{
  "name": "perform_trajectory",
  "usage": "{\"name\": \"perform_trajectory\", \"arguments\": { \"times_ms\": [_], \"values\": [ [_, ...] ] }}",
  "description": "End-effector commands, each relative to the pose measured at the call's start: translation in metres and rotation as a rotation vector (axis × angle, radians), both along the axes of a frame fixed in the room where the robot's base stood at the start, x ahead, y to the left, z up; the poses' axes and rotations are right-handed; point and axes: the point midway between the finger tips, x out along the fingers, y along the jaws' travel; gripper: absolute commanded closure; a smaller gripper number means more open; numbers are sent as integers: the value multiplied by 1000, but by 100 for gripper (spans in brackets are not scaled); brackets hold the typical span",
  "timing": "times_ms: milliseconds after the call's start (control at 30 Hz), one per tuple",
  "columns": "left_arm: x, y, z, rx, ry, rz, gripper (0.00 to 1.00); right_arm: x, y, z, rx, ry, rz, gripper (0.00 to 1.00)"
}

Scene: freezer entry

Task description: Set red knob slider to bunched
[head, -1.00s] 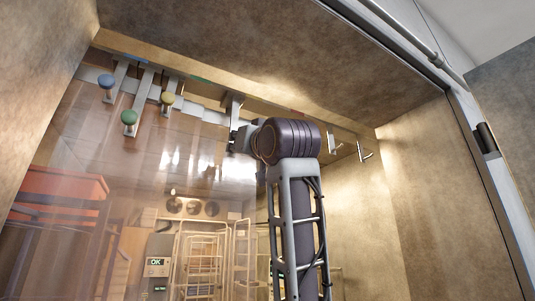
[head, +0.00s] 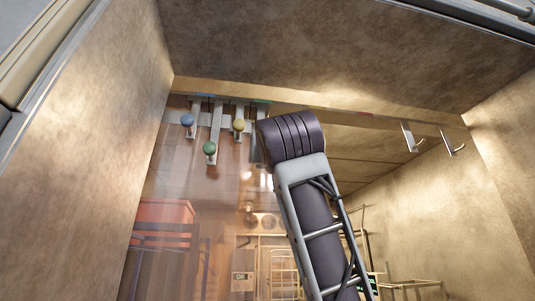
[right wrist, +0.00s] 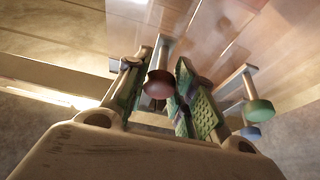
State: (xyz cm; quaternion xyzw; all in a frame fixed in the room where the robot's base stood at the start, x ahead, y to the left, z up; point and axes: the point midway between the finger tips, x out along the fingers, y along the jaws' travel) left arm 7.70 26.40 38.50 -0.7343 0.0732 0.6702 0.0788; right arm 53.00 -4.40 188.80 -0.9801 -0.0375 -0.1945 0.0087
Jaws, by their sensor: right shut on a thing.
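The red knob (right wrist: 158,86) shows in the right wrist view between the two green-padded fingers of my right gripper (right wrist: 163,82), which is shut on it. In the head view my right arm hides the red knob and the gripper. The blue knob (head: 187,120), green knob (head: 210,148) and yellow knob (head: 239,125) hang on grey sliders at the left of the overhead rail (head: 300,105). My arm's end is just right of the yellow knob. The green knob (right wrist: 258,110) and blue knob (right wrist: 251,132) also show right of the gripper in the wrist view. My left gripper is out of view.
Clear curtain strips (head: 185,175) hang at the left of the doorway. Two metal hooks (head: 410,138) are at the right. The left doorway wall (head: 90,150) stands near the knobs. The rail right of my arm is free of knobs.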

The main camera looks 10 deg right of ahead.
Motion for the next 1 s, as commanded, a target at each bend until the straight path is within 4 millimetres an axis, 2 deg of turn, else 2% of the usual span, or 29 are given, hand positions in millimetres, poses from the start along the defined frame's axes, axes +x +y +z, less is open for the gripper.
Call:
{"name": "perform_trajectory", "arguments": {
  "times_ms": [67,100,267,733,1000],
  "values": [
    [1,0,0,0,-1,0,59,0,3,-1,-3,1,4,100],
    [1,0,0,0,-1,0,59,0,3,-1,-3,1,4,70],
    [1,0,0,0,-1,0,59,0,2,-1,-2,0,3,51],
    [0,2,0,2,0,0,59,-3,1,-1,-1,0,2,51],
    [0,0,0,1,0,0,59,-19,0,-8,-1,-1,2,51]
  ]
}}
